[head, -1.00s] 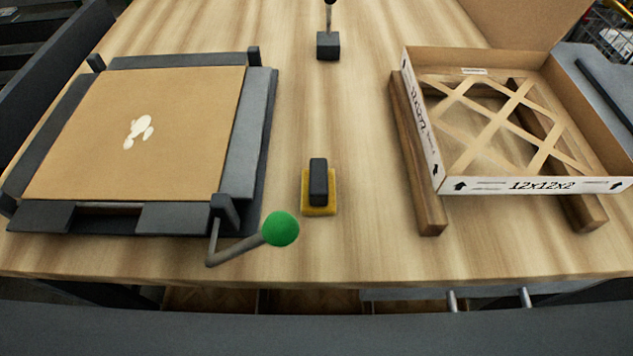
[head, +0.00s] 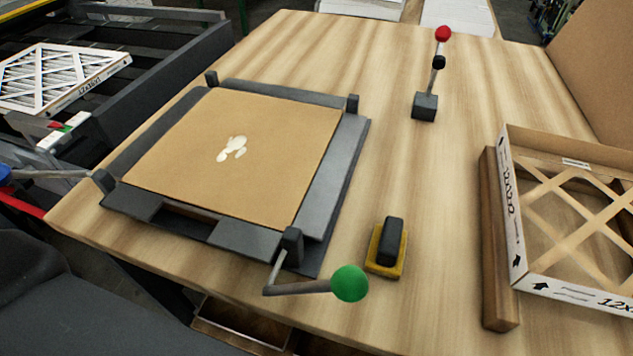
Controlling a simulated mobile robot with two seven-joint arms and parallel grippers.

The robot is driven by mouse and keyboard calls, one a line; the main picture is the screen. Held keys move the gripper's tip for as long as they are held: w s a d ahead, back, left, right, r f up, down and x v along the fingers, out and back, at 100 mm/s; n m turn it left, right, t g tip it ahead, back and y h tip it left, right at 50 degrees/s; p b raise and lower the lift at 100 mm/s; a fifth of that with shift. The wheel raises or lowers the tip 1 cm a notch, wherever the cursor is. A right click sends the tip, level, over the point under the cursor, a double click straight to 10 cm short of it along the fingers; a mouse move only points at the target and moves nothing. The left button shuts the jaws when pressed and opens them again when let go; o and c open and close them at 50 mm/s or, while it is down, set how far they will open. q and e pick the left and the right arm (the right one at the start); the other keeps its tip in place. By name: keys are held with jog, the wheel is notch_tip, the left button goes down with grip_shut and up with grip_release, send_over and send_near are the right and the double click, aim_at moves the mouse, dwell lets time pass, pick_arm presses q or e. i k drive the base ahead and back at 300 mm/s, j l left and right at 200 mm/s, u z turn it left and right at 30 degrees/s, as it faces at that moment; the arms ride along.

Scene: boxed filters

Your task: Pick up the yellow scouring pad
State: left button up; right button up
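The yellow scouring pad (head: 374,262) lies flat on the wooden table near its front edge. A black block-shaped handle (head: 391,241) sits on top of it and hides its middle. The pad is to the right of the green ball-ended lever and apart from it. Neither of my grippers shows in the head view.
A dark fixture (head: 339,181) holding a cardboard sheet (head: 240,150) is left of the pad. Its green-ball lever (head: 349,283) sticks out close to the pad. An open filter box (head: 517,240) rests on wooden rails at right. A red-ball lever (head: 425,106) stands behind.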

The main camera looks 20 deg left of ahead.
aim_at(385, 256)
jog(key=k+u, duration=0.7)
jog(key=k, duration=0.2)
jog(key=k+j+u, duration=0.2)
jog(key=k+u, duration=0.15)
jog(key=k, duration=0.1)
